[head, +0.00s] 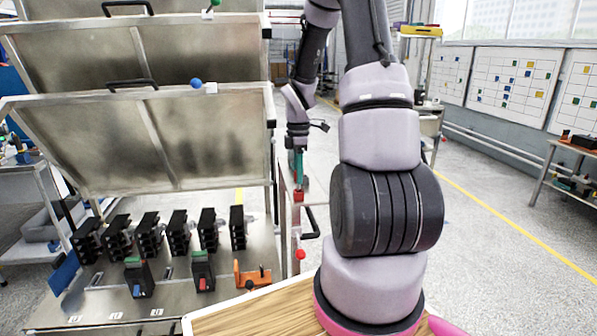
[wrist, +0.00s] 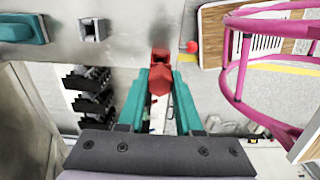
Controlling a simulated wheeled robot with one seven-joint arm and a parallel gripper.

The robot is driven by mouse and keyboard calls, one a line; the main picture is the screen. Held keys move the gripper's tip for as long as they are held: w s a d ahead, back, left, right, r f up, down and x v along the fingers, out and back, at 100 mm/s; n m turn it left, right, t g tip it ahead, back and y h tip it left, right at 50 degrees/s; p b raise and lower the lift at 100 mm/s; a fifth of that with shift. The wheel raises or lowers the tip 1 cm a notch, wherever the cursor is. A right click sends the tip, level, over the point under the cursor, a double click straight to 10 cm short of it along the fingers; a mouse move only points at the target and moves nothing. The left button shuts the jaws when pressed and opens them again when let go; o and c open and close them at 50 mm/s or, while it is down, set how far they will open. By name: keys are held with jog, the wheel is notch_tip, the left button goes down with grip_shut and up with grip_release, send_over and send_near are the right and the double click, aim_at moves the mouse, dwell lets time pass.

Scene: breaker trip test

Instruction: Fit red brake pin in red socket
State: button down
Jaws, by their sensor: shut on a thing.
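My gripper (head: 298,172) hangs upright beside the right side of the metal cabinet in the head view. In the wrist view its teal fingers (wrist: 160,95) are shut on the red brake pin (wrist: 160,82), which has a faceted end facing the camera. A second red piece (wrist: 160,54) shows just beyond the pin, at the edge of a grey metal plate. I cannot tell whether it is the red socket or part of the pin, nor whether they touch. In the head view a small red piece (head: 298,196) shows just below my fingertips.
A red ball knob (head: 300,254) and a black handle (head: 311,222) are below my gripper. A grey square socket (wrist: 92,30) is left of the pin. Black breakers (head: 180,233) line the cabinet's lower shelf. A wooden top (head: 250,312) is near me. Open floor lies right.

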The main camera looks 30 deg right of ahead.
jog(key=shift+f, duration=1.6)
jog(key=c, duration=0.5)
grip_release()
notch_tip(320, 180, up, 10)
jog(key=shift+f, duration=0.2)
jog(key=shift+r, duration=0.6)
